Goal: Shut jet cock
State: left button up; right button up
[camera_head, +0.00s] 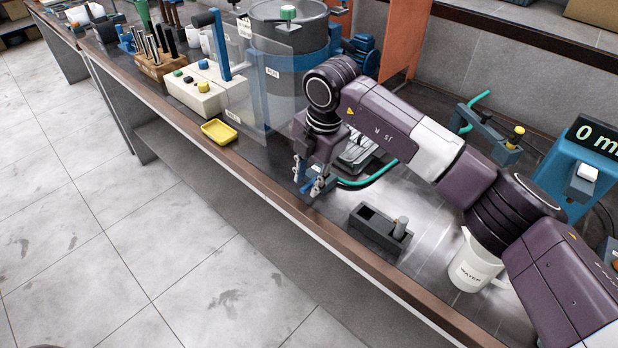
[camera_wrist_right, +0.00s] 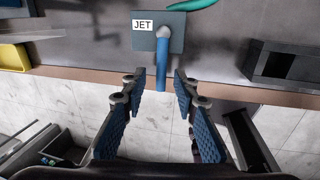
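The jet cock shows in the right wrist view as a grey block (camera_wrist_right: 147,40) with a white JET label and a blue lever (camera_wrist_right: 162,60). The lever points from its round pivot toward my gripper, across the bench's front edge. My right gripper (camera_wrist_right: 160,78) is open, with one finger on each side of the lever's free end; I see gaps on both sides. In the head view my right gripper (camera_head: 308,181) hangs at the bench's front edge, and the cock is mostly hidden behind it. My left gripper is not in view.
A green hose (camera_head: 368,180) runs behind my right gripper. A yellow tray (camera_head: 218,131) lies to the left, near a clear-fronted tank (camera_head: 280,100). A dark holder (camera_head: 372,228) and a white water jug (camera_head: 472,268) stand to the right. The floor in front is clear.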

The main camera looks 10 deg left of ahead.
jog(key=shift+r, duration=0.1)
notch_tip(320, 180, up, 12)
jog(key=s+d, duration=0.1)
jog(key=d, duration=0.1)
jog(key=shift+s+f, duration=0.2)
dwell(0.4)
